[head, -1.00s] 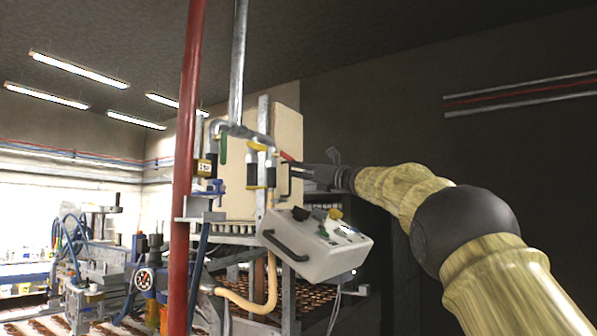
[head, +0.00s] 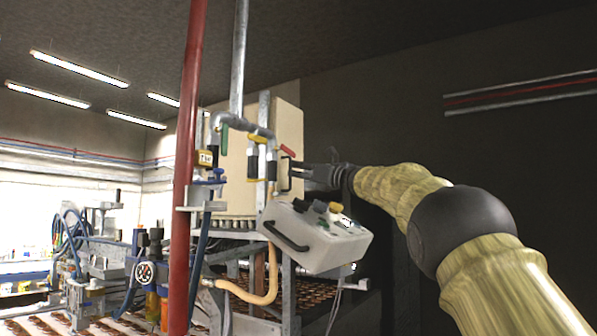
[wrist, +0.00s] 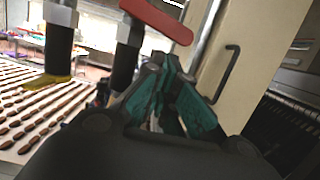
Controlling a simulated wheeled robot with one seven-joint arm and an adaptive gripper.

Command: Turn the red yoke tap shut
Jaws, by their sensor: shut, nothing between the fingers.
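The red yoke tap's handle (head: 288,151) is a short red lever on the pipework, right of a yellow-handled tap (head: 258,139). In the wrist view the red handle (wrist: 158,20) crosses the top, slanting down to the right, above a dark hose end. My gripper (head: 304,171) is just right of and slightly below the red handle in the head view. In the wrist view its teal fingers (wrist: 172,84) are together and empty, below the handle with a visible gap. The tap's body is partly hidden.
A pale control box (head: 315,240) with a black handle hangs below the taps. A red vertical pipe (head: 186,150) stands to the left. A cream cabinet door (wrist: 245,65) with a dark handle is close on the right in the wrist view.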

